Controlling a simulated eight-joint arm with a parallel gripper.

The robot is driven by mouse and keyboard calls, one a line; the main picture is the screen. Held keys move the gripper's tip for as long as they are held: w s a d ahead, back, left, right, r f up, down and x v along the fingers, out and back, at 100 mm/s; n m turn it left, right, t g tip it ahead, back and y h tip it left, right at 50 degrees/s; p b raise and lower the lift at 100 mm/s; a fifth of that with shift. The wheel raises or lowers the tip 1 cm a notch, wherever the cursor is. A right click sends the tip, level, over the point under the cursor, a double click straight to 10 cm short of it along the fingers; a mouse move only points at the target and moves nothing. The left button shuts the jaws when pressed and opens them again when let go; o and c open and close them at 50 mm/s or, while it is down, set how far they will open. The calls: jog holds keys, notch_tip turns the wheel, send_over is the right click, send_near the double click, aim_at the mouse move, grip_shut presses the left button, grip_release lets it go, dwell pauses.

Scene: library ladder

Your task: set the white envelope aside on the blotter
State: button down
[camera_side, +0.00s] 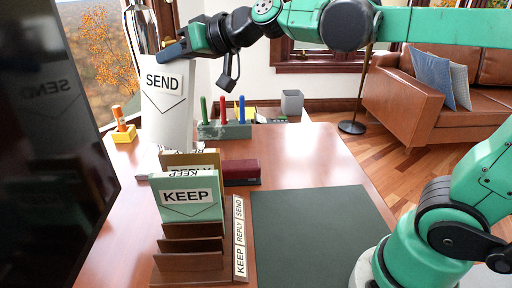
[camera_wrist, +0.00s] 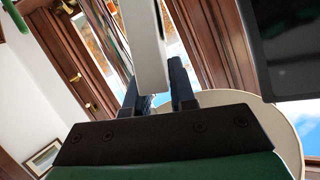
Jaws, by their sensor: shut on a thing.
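The white envelope (camera_side: 166,110), marked SEND, hangs upright from my gripper (camera_side: 172,54) in the side view, above the back of the letter rack (camera_side: 190,262). My gripper is shut on its top edge. In the wrist view, the envelope (camera_wrist: 148,45) shows edge-on between the two fingers of my gripper (camera_wrist: 160,90). The dark green blotter (camera_side: 312,232) lies flat and bare on the desk, right of the rack. I cannot tell whether the envelope's lower edge clears the things behind the rack's front.
A mint KEEP envelope (camera_side: 188,197) stands in the rack, with others behind it. A label strip (camera_side: 240,238) runs along the rack's right side. A dark red box (camera_side: 241,172) and a pen holder (camera_side: 225,130) stand behind. A dark monitor (camera_side: 50,150) blocks the left.

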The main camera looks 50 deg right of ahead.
jog(key=s+a+r+n+g+y, duration=0.2)
jog(key=s+a+n+g+y, duration=0.6)
jog(key=a+n, duration=0.25)
jog(key=s+a+f+n, duration=0.1)
jog(key=a+f, duration=0.3)
jog(key=f, duration=0.5)
jog(key=s+a+f+n, duration=0.1)
jog(key=s+a+f, duration=0.3)
jog(key=f, duration=0.5)
jog(key=shift+s+a+f, duration=0.2)
jog(key=shift+a+f, duration=0.2)
jog(key=shift+a, duration=0.25)
jog(key=shift+n, duration=0.25)
jog(key=c, duration=0.7)
grip_release()
jog(key=shift+f, duration=0.1)
